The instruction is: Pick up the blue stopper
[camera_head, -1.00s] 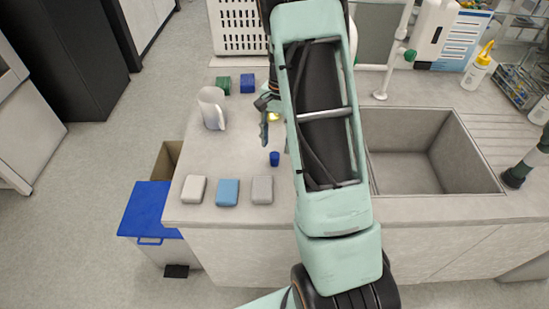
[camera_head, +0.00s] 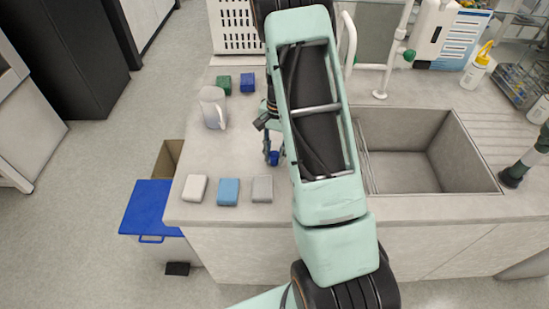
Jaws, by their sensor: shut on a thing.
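The blue stopper (camera_head: 274,158) is a small dark blue piece on the grey counter, just left of my arm and behind the grey block. My gripper (camera_head: 273,152) is lowered over it with its fingers around the stopper, and it is shut on it. The stopper's underside is too small to make out, so I cannot tell whether it touches the counter. My arm hides part of the gripper and the counter to its right.
White (camera_head: 194,188), blue (camera_head: 228,191) and grey (camera_head: 262,188) blocks line the counter's front edge. The sink (camera_head: 410,150) is right; a blue-lidded bin (camera_head: 148,208) is front left.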

